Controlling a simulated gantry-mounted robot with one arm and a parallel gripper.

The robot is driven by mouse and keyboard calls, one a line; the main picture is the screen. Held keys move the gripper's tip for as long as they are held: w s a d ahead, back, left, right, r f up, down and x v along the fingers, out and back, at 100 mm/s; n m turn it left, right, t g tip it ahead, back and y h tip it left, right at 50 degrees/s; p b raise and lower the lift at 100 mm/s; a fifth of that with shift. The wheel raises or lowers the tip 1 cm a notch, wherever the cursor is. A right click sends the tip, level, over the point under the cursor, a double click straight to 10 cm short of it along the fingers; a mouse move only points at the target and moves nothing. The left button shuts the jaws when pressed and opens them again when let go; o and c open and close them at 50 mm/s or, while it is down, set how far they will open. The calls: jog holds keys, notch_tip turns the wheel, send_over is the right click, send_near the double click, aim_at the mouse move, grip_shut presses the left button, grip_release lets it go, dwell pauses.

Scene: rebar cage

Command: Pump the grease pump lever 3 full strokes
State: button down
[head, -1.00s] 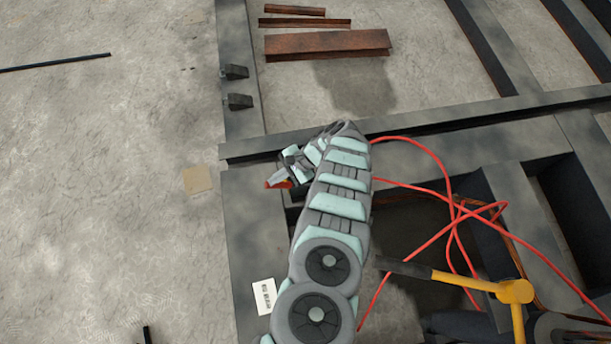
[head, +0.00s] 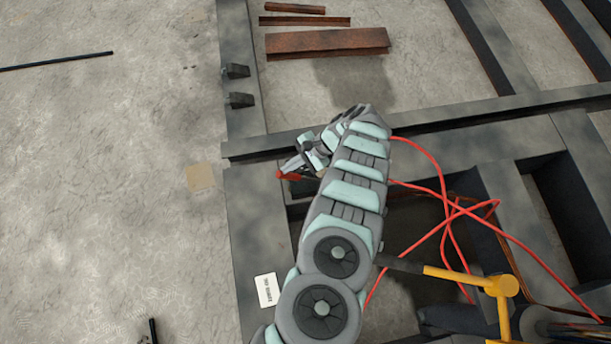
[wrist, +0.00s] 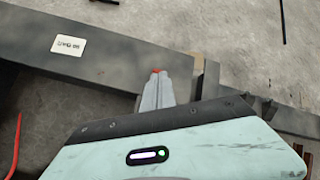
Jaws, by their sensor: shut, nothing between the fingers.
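A yellow lever (head: 455,277) with a black grip is at the lower right of the head view. It joins a yellow upright (head: 502,305), and dark round pump parts are cut off by the bottom edge. My gripper (head: 289,172) is up and left of the lever, well apart from it, over the dark steel frame. The wrist view shows my gripper's fingers (wrist: 155,88) shut together with a red tip and nothing between them. The lever is not visible in the wrist view. My arm covers the middle of the head view.
Red hoses (head: 440,190) loop across the frame openings right of my arm. A white label (head: 267,289) lies on the dark steel beam (head: 255,215). Rusty steel pieces (head: 327,42) lie at the top. Open concrete floor (head: 100,190) is on the left.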

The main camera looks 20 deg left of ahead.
jog(key=shift+s+a+f, duration=0.25)
jog(key=shift+a+f, duration=0.2)
jog(key=shift+f, duration=0.05)
dwell(0.4)
jog(key=shift+s+a+f+b, duration=0.2)
jog(key=shift+a+f+b, duration=0.2)
jog(key=shift+f, duration=0.1)
jog(key=shift+s+a+f, duration=0.2)
jog(key=shift+a+f, duration=0.15)
jog(key=shift+f, duration=0.2)
jog(key=shift+f+b, duration=0.1)
jog(key=shift+b, duration=0.2)
